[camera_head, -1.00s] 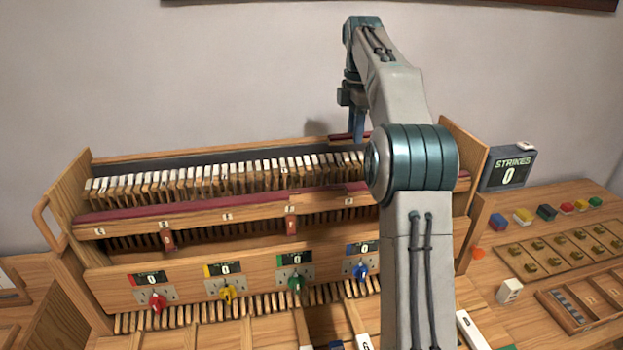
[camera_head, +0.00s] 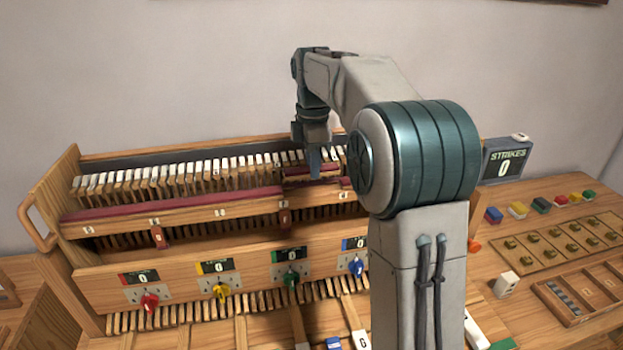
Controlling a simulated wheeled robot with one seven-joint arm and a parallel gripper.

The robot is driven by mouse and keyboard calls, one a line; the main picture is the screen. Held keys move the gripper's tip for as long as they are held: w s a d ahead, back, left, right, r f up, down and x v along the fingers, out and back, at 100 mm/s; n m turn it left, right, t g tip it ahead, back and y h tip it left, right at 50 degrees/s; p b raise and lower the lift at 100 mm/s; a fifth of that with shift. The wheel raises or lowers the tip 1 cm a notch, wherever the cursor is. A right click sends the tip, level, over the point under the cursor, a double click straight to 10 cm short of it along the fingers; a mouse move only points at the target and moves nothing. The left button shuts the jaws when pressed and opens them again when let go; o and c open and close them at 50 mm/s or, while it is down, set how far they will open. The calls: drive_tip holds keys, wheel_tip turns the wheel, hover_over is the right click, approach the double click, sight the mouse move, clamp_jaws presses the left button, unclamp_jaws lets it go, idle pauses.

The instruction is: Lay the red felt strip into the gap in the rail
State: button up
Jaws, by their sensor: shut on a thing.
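The rail (camera_head: 190,219) runs across the open piano action and carries dark red felt (camera_head: 170,204) along its left part. Its gap lies towards the right, under my gripper, with a short piece of red felt beyond it partly behind my arm. My gripper (camera_head: 314,172) points down and is shut on the red felt strip (camera_head: 328,181). The strip lies roughly lengthwise along the rail, at or just above the gap. I cannot tell whether it touches the rail. My fingers hide its middle, and my arm hides the rail's right end.
A row of white-tipped hammers (camera_head: 185,181) stands close behind the rail. Several coloured knobs with counters sit on the front panel (camera_head: 100,285). A strikes display (camera_head: 504,162), coloured blocks and a divided tray (camera_head: 585,292) are on the right bench. The air above the action is clear.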

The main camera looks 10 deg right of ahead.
sight(312, 192)
drive_tip(key=shift+a+f+p, duration=0.15)
drive_tip(key=shift+f+p, duration=0.2)
drive_tip(key=shift+f, duration=1.8)
drive_tip(key=shift+f, duration=0.15)
drive_tip(key=o, duration=0.9)
drive_tip(key=shift+o, duration=0.2)
